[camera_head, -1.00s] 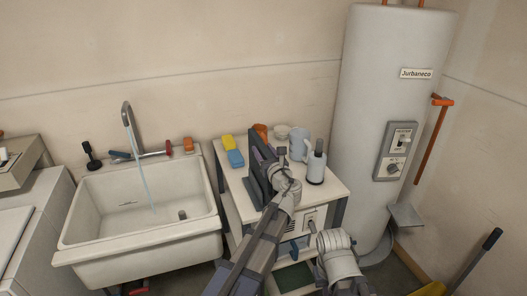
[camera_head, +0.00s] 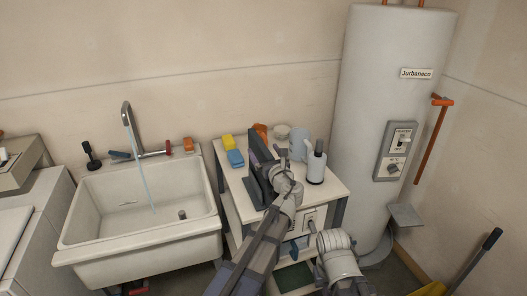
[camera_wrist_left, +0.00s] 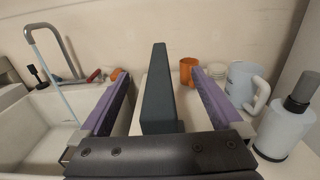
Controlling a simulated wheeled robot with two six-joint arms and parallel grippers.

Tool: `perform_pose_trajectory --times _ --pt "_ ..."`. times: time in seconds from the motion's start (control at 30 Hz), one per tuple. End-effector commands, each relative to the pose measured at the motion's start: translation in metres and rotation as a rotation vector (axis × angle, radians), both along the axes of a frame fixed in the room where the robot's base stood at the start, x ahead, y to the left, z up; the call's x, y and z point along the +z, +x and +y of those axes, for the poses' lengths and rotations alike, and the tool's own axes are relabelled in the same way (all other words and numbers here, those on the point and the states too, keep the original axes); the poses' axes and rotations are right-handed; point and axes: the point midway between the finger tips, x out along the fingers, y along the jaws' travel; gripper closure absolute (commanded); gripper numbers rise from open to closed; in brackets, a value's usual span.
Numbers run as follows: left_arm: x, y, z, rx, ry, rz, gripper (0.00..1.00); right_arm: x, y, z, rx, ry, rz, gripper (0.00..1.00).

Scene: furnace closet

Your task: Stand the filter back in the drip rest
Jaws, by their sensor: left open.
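The filter (camera_head: 258,178) is a dark, thin panel standing upright on the white cart. In the left wrist view the filter (camera_wrist_left: 160,95) rises edge-on between the two purple fingers. My left gripper (camera_head: 268,159) is open around it, with a visible gap on both sides. The filter's lower end is hidden behind my gripper body, so I cannot tell whether it sits in the drip rest. I cannot make out the drip rest clearly. My right arm shows at the cart's front; its fingers are not clear.
On the cart (camera_head: 331,184) stand a pump bottle (camera_head: 316,168), a pale mug (camera_head: 298,148), an orange cup (camera_wrist_left: 188,70), and yellow and blue sponges (camera_head: 235,158). A sink (camera_head: 138,245) with running water is on the left. A water heater (camera_head: 385,80) stands behind on the right.

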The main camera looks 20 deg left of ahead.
Motion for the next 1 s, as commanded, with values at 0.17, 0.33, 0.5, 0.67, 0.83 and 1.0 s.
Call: perform_pose_trajectory --times 0.17,0.33,0.5,0.67,0.83,1.0 --pt "0.0 -0.013 -0.008 0.0 0.0 0.0 0.0 0.0 0.0 0.0 0.0 0.0 0.0 1.0" --pt "0.0 -0.024 -0.015 -0.001 0.0 0.0 0.0 0.0 0.0 0.0 0.0 0.0 0.0 1.0" --pt "0.0 -0.035 -0.023 0.0 0.0 0.0 0.0 0.0 0.0 0.0 0.0 0.0 0.0 1.0" --pt "0.0 -0.045 -0.029 -0.001 0.0 0.0 0.0 0.0 0.0 0.0 0.0 0.0 0.0 1.0" --pt "0.0 -0.056 -0.037 -0.001 0.0 0.0 0.0 0.0 0.0 0.0 0.0 0.0 0.0 1.0" --pt "0.0 -0.066 -0.044 0.0 0.0 0.0 0.0 0.0 0.0 0.0 0.0 0.0 0.0 1.0"
